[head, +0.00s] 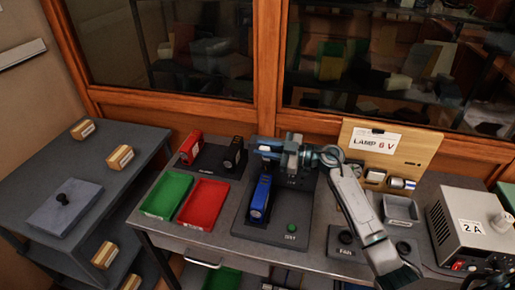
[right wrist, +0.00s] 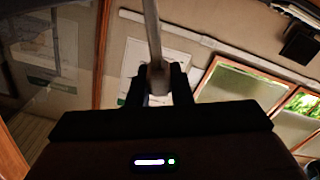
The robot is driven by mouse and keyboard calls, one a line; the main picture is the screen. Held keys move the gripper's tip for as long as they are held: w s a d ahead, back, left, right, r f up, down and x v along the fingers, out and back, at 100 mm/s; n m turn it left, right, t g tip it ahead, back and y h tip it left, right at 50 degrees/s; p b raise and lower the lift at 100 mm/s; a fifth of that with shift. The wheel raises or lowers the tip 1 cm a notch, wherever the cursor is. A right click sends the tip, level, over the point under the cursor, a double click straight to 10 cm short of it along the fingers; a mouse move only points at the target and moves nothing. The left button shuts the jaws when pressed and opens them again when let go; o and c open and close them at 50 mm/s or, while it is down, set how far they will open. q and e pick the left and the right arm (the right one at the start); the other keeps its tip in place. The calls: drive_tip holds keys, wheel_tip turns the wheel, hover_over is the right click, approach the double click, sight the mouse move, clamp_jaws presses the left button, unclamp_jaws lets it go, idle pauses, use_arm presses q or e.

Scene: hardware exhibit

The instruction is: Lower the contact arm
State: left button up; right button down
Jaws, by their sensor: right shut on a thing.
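The contact arm is mostly hidden behind my right gripper (head: 266,148) in the head view. In the right wrist view it shows as a pale grey bar (right wrist: 152,35) that runs down between the two dark fingers of my right gripper (right wrist: 158,84). The gripper is shut on this bar. In the head view the gripper is above the far end of a dark test base (head: 262,230). A blue battery-like block (head: 260,198) lies on the base, just in front of the gripper. Whether the arm touches the block cannot be told. My left gripper is not in view.
A green tray (head: 152,212) and a red tray (head: 190,222) stand left of the base. Red (head: 191,147) and black (head: 234,154) blocks lie behind them. A green button (head: 292,227) is on the base. A power supply (head: 470,232) stands at right.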

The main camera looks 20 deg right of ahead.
drive_tip(key=s+a+f+n+b, duration=0.1)
drive_tip(key=s+f+n, duration=0.1)
drive_tip(key=n, duration=0.1)
drive_tip(key=s+a+f+n+b, duration=0.1)
drive_tip(key=s+f+n+b, duration=0.1)
drive_tip(key=f+n, duration=0.1)
drive_tip(key=s+a+f+n+b, duration=0.1)
drive_tip(key=s+a+f+n, duration=0.1)
drive_tip(key=f+n, duration=0.1)
drive_tip(key=shift+a+b, duration=0.1)
drive_tip(key=shift+b, duration=0.2)
drive_tip(key=shift+s+a+f+n+b, duration=0.15)
drive_tip(key=shift+f+n+b, duration=0.15)
drive_tip(key=shift+f+n, duration=0.2)
drive_tip(key=shift+s+f+n+b, duration=0.15)
drive_tip(key=shift+f+n+b, duration=0.15)
drive_tip(key=shift+f+n, duration=0.15)
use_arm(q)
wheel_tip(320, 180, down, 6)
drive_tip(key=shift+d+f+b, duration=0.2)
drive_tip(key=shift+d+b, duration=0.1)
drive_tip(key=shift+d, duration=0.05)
use_arm(e)
drive_tip(key=shift+s+a+f, duration=0.1)
drive_tip(key=shift+s+f, duration=0.1)
drive_tip(key=shift+f, duration=0.55)
